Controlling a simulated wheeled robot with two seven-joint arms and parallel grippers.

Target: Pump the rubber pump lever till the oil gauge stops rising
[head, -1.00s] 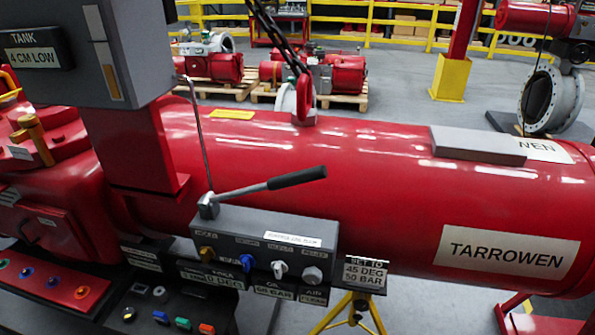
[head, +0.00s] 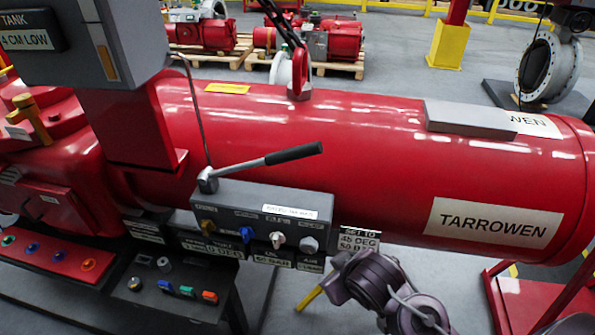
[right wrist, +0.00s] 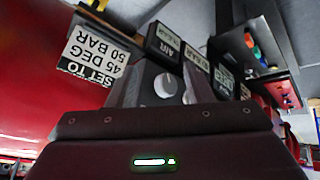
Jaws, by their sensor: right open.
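The pump lever (head: 260,162), a grey rod with a black rubber grip (head: 293,154), rises to the right from the grey valve block in the head view. No gripper touches it there. The grey box has a narrow sight strip (head: 104,42) with amber at its bottom. Small readouts below the block include an oil label (head: 272,258), too small to read surely. My right gripper (right wrist: 175,78) is open, its fingers pointing towards the knobs and label plates in the right wrist view. In the head view my right arm shows low, right of the block. My left gripper is not in view.
The block (head: 262,213) carries brown, blue, white and grey knobs. The SET TO 45 DEG 50 BAR plate (right wrist: 95,55) is close to my right gripper. The large red TARROWEN cylinder (head: 390,165) fills the area behind. A button console (head: 165,290) stands lower left.

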